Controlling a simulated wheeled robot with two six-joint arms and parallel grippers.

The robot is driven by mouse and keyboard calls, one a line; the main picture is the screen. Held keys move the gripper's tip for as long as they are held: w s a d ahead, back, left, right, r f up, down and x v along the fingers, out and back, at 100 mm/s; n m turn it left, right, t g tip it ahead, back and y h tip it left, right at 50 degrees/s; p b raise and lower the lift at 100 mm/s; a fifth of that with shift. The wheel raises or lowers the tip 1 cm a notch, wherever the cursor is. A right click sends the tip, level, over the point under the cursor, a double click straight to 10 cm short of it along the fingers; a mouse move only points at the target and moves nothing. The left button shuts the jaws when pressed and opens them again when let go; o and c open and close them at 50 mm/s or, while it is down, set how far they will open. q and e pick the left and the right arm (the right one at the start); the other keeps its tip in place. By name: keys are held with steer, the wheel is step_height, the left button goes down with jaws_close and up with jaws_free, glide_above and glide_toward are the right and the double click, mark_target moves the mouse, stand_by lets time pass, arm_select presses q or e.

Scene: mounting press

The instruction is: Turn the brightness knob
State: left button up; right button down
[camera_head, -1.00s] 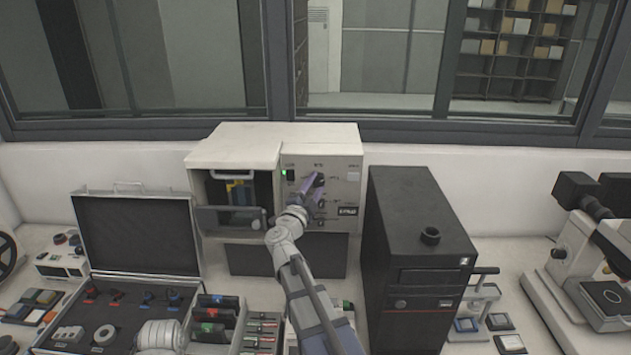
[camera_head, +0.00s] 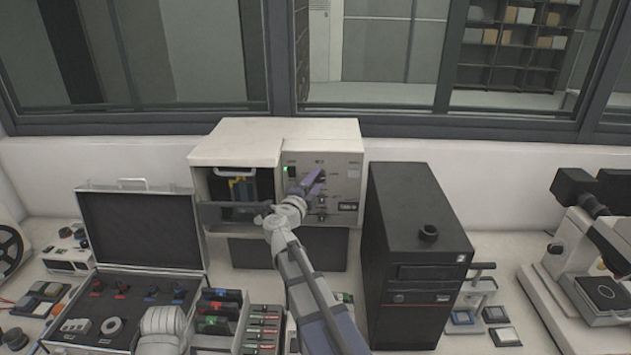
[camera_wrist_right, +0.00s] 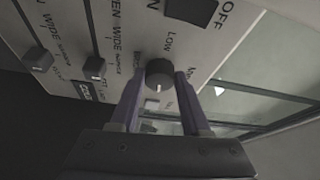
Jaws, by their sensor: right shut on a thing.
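The brightness knob (camera_wrist_right: 159,74) is a dark round knob on the pale panel of a box-shaped instrument (camera_head: 324,157) against the back wall. In the right wrist view it sits between the two purple fingers of my right gripper (camera_wrist_right: 160,84), which is shut on it. The word LOW shows beside the knob. In the head view my right gripper (camera_head: 315,182) reaches the upper part of the panel and largely covers the knob. My left gripper is not in view.
Other knobs (camera_wrist_right: 94,67) and an ON/OFF switch sit on the same panel. A dark tower case (camera_head: 420,235) stands close to the right of my right arm. An open case (camera_head: 140,230) and slotted trays (camera_head: 263,325) lie to the left.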

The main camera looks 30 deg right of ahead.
steer(key=shift+c, duration=1.9)
jaws_free()
steer(key=v, duration=0.7)
steer(key=shift+s+a, duration=0.25)
steer(key=shift+a, duration=0.1)
